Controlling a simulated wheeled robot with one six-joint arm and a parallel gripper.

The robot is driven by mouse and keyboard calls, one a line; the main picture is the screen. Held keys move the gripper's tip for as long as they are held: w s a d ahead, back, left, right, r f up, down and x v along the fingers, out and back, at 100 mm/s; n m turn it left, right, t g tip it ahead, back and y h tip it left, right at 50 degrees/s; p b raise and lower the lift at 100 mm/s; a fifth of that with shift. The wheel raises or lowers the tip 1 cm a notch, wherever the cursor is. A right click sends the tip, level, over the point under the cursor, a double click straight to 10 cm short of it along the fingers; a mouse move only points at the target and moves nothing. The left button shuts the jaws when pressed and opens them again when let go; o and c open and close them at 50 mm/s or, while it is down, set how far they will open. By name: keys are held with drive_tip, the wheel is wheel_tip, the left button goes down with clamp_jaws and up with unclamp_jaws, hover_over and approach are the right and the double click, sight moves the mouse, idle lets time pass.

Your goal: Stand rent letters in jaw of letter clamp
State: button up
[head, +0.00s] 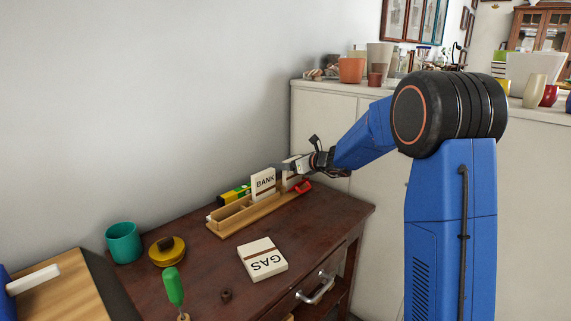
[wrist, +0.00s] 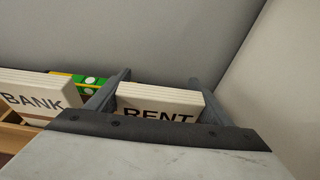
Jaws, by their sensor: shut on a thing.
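My gripper (wrist: 158,80) is shut on the rent letters (wrist: 160,103), a white bundle marked RENT that stands between its two fingers in the wrist view. In the head view my gripper (head: 290,166) is over the right end of a long wooden holder (head: 238,226) on the desk, close to a red part (head: 303,186). The bank letters (head: 263,183) stand upright in the holder, left of my gripper; they also show in the wrist view (wrist: 35,98). The bottom of the rent letters is hidden, so I cannot tell whether they touch the holder.
The gas letters (head: 262,259) lie flat on the desk (head: 205,283). A green and yellow object (head: 234,194) is behind the holder. A teal cup (head: 123,242), a yellow round object (head: 167,251) and a green-handled tool (head: 174,288) stand at the left. The wall is close behind.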

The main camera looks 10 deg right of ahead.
drive_tip(key=o, duration=1.2)
drive_tip(key=v, duration=1.7)
drive_tip(key=shift+s, duration=0.2)
drive_tip(key=shift+d, duration=0.1)
drive_tip(key=s+a+f+n+g+h, duration=0.1)
drive_tip(key=s+a+n+g, duration=0.15)
drive_tip(key=s+n, duration=0.4)
drive_tip(key=s+a+f+n+g, duration=0.1)
drive_tip(key=s+a+n, duration=0.3)
drive_tip(key=s, duration=0.6)
drive_tip(key=s+a+f+n+g+h, duration=0.1)
drive_tip(key=s+a+n+g, duration=0.15)
drive_tip(key=s+n, duration=0.4)
drive_tip(key=s+d+f+n+h, duration=0.2)
drive_tip(key=s+n, duration=0.2)
drive_tip(key=s, duration=0.3)
drive_tip(key=s+d+f+n+h, duration=0.2)
drive_tip(key=s+d+n, duration=0.1)
drive_tip(key=s, duration=0.5)
drive_tip(key=s+d+f+n+g+h, duration=0.1)
drive_tip(key=s+d+f+n+h, duration=0.1)
drive_tip(key=s, duration=0.6)
drive_tip(key=d+n, duration=0.1)
drive_tip(key=n, duration=0.1)
drive_tip(key=shift+d+f+n+h, duration=0.2)
drive_tip(key=shift+f+n+h, duration=0.1)
drive_tip(key=shift+f+n, duration=0.1)
